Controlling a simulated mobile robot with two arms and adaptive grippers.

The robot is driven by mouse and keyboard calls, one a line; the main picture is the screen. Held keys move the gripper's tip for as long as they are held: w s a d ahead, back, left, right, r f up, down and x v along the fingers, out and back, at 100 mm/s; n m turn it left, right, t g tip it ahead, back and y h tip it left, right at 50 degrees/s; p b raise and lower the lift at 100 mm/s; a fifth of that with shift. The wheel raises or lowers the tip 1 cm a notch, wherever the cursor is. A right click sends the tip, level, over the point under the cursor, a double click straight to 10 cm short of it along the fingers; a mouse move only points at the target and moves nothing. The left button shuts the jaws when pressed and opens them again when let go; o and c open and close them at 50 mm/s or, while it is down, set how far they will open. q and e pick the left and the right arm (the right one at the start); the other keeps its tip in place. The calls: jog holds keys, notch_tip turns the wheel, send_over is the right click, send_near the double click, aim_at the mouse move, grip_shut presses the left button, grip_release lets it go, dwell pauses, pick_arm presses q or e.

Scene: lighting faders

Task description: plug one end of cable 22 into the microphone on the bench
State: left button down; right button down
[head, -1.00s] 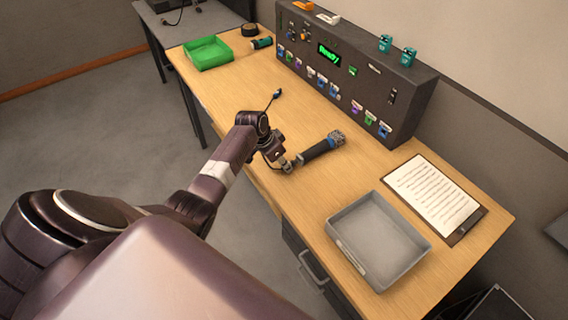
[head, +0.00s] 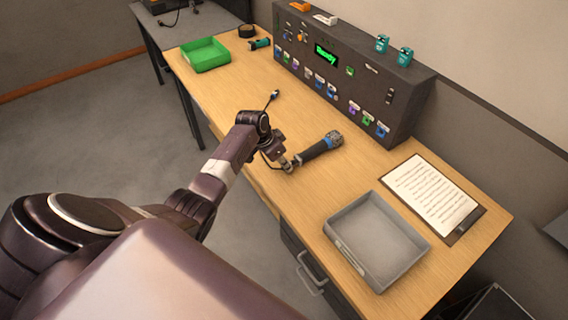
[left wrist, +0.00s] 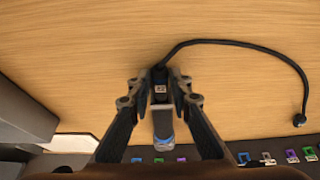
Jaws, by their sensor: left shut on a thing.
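The microphone (head: 319,148) lies on the bench, with a dark handle, a blue band and a grey mesh head. My left gripper (head: 287,164) is at its handle end. In the left wrist view my left gripper (left wrist: 160,90) is shut on a black plug (left wrist: 160,79) labelled 22, an end of cable 22. The microphone (left wrist: 163,126) is in line with this plug; whether the plug is seated in it is hidden. Cable 22 (left wrist: 245,45) curves right to its free end (left wrist: 299,120). That free end (head: 274,95) also shows in the head view. My right gripper is not in view.
A dark console (head: 345,75) with a green "Ready" display stands along the bench's back. A green tray (head: 205,54) is at the far left, a grey tray (head: 376,242) at the near right, and a clipboard (head: 432,195) beside it. Bare wood lies between microphone and console.

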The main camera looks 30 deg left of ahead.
pick_arm(q)
jog(key=shift+w+d, duration=0.2)
jog(key=shift+w, duration=0.25)
dwell(0.7)
jog(key=c, duration=1.7)
grip_release()
